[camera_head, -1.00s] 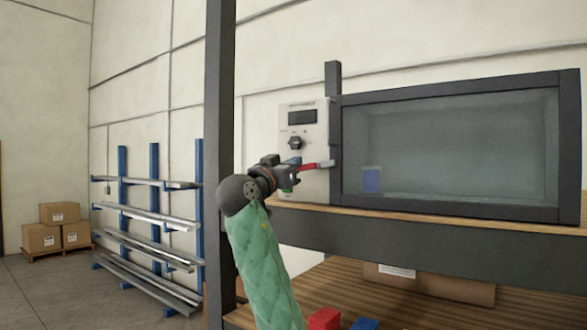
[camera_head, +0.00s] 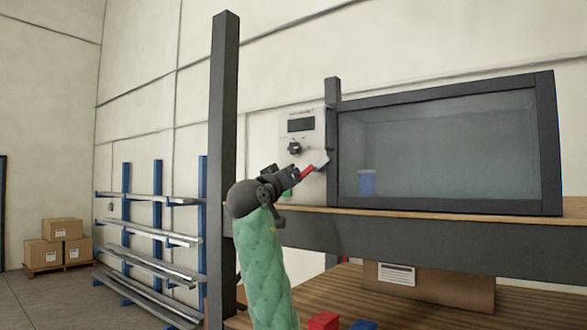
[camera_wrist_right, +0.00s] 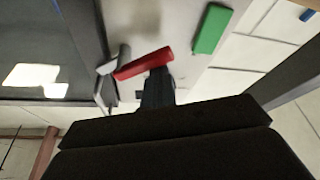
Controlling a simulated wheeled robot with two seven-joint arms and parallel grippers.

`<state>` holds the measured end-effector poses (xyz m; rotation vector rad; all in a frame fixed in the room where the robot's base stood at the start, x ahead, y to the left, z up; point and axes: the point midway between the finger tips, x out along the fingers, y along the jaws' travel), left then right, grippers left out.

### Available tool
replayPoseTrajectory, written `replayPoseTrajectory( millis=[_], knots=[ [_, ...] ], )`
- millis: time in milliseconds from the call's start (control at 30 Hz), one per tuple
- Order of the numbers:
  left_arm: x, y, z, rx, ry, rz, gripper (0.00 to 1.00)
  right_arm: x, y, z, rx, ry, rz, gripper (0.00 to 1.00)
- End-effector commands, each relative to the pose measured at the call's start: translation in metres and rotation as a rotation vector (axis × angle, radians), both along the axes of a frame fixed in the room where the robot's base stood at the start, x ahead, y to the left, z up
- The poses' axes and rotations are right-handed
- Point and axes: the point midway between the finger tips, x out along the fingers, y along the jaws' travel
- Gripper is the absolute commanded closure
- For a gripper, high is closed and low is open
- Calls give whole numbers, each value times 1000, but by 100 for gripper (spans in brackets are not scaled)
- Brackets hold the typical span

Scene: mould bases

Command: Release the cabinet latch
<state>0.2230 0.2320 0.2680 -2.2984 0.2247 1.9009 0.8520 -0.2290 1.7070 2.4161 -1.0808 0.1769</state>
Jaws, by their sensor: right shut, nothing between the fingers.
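The glass-fronted cabinet (camera_head: 448,88) stands on a wooden-topped bench, its dark door frame against the control panel (camera_head: 312,130). The red latch handle (camera_head: 307,172) with a grey end (camera_head: 321,160) sits low on the panel beside the door edge, tilted up to the right. My right gripper (camera_head: 293,176) is shut and empty at the handle's left end. In the right wrist view the closed fingers (camera_wrist_right: 157,88) lie against or very near the red handle (camera_wrist_right: 143,63); contact is uncertain. The door looks closed. My left gripper is out of view.
A dark post (camera_head: 224,120) rises left of my arm. The panel has a black knob (camera_head: 295,148) and a green piece (camera_wrist_right: 212,28). A blue object (camera_head: 367,182) shows behind the glass. A cardboard box (camera_head: 430,284) and red and blue blocks are on the shelf below.

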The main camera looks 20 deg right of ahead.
Motion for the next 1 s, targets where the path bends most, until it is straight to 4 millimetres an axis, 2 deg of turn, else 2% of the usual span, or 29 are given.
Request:
replayPoseTrajectory(
  millis=[200,500,767,1000],
  knots=[
    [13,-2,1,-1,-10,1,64,5,-2,-9,-113,145,0,100],
    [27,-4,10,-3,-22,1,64,0,-7,-17,-289,369,-2,100],
    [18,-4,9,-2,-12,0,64,-7,-12,-23,-429,548,-2,100],
    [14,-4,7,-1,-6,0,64,-6,-11,-23,-432,553,-1,100]
  ],
)
